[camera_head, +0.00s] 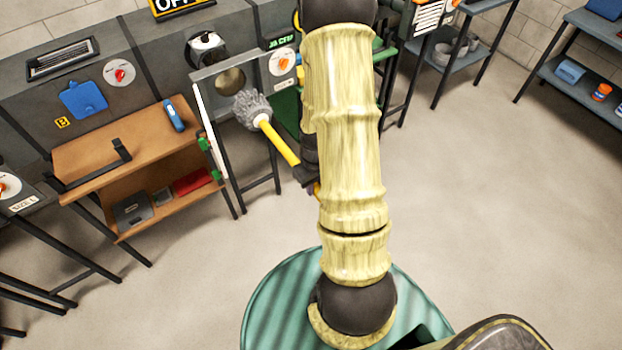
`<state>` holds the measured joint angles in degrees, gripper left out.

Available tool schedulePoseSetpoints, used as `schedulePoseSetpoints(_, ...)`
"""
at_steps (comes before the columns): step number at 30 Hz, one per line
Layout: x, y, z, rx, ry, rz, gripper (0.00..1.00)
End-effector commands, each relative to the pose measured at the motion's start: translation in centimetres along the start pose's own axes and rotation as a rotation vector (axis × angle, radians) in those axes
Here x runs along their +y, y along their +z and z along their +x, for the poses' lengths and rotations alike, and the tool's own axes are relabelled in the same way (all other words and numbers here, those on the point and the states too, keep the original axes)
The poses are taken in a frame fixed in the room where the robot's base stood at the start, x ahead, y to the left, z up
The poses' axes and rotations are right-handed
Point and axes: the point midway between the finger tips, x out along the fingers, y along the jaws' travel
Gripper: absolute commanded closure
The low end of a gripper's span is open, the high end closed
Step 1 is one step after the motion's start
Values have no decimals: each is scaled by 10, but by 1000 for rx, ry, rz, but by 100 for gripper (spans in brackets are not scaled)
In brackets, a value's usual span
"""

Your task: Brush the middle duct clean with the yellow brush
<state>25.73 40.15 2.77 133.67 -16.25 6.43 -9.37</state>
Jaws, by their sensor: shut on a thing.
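The yellow brush has a yellow handle (279,144) and a grey bristly head (252,108). My gripper (309,174) is shut on the handle's lower right end and is partly hidden behind my arm. The brush points up and left in the camera view. Its head shows just below and right of a round duct opening (231,80) in a grey panel. Whether the bristles touch the panel, I cannot tell. The other ducts are not clearly seen, so I cannot tell whether this one is the middle duct.
A brown two-level bench (100,150) stands at the left, with a blue object (174,115) on top. Dark frame legs stand around it. A shelf (580,80) is at the far right. The floor (480,200) at right is clear.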

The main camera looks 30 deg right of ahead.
Motion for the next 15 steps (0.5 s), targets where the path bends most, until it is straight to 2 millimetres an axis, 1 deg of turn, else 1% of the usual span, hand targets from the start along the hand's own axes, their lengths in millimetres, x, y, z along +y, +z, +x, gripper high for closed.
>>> schedulePoseSetpoints(8, 0, 0, 0, 0, 0, 2, 100)
schedulePoseSetpoints(15, 0, -11, 0, 1, 0, 1, 100)
